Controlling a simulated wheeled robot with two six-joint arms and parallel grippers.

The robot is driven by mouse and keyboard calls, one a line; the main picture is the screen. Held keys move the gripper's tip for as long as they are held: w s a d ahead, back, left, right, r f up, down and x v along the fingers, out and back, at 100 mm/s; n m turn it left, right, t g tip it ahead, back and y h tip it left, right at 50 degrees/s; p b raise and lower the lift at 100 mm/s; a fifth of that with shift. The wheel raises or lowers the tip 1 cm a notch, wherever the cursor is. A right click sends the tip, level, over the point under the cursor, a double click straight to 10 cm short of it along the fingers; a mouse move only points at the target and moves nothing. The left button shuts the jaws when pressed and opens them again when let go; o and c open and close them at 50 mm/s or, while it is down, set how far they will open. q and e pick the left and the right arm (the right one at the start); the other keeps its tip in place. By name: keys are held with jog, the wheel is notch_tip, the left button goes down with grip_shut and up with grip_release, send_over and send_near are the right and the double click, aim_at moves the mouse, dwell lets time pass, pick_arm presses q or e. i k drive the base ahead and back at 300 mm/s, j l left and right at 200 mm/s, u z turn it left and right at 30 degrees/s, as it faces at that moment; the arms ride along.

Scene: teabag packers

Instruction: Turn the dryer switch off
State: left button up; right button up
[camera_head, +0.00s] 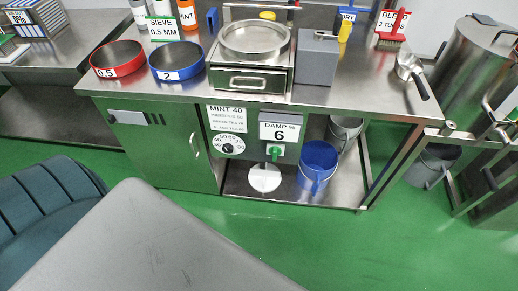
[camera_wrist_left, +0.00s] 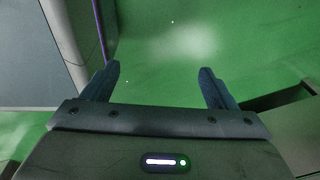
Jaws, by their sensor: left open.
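The dryer's front panel (camera_head: 247,135) is under the steel counter in the head view. It has a display (camera_head: 279,131) reading "DAMP % 6", a round dial (camera_head: 228,148) marked with numbers, and a green switch knob (camera_head: 275,151) below the display. I cannot tell the knob's setting for sure. My left gripper (camera_wrist_left: 158,75) is open and empty over green floor in the left wrist view. Neither gripper shows in the head view, and the switch does not show in the wrist view.
A steel counter (camera_head: 352,95) carries a red sieve (camera_head: 117,57), a blue sieve (camera_head: 177,60) and a grey box (camera_head: 317,57). A blue bucket (camera_head: 317,165) stands on the lower shelf, right of the panel. Green floor (camera_head: 330,240) in front is clear.

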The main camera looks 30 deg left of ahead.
aim_at(274, 151)
jog(key=u, duration=0.85)
